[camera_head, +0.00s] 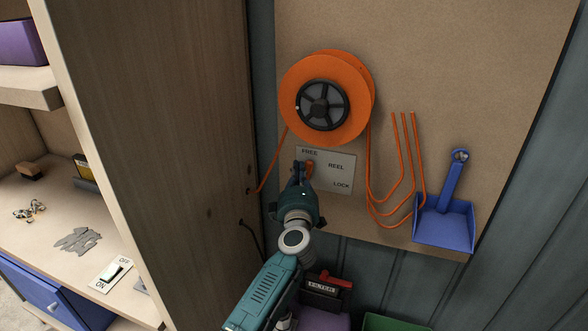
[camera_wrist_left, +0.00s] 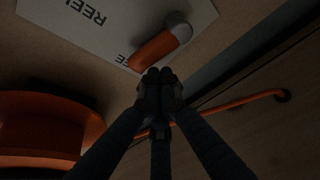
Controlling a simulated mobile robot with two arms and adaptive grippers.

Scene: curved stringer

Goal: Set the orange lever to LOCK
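The orange lever (camera_head: 310,168) sits on a white plate (camera_head: 338,184) marked FREE, REEL and LOCK, fixed to the brown board. The lever is at the FREE end of the plate, partly hidden by my left gripper (camera_head: 299,170) in the head view. In the left wrist view the lever (camera_wrist_left: 155,48) runs from a grey round pivot toward the FREE lettering. My left gripper's fingertips (camera_wrist_left: 160,75) are drawn together just short of the lever, with nothing seen between them. I cannot tell if they touch it. My right gripper is not in view.
An orange reel (camera_head: 300,85) is above the plate, with orange cord hanging on both sides. A blue dustpan (camera_head: 445,222) hangs at right. A wooden cabinet side (camera_head: 165,120) stands close on the left. A red-handled box (camera_head: 325,288) and a green bin (camera_head: 390,324) are below.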

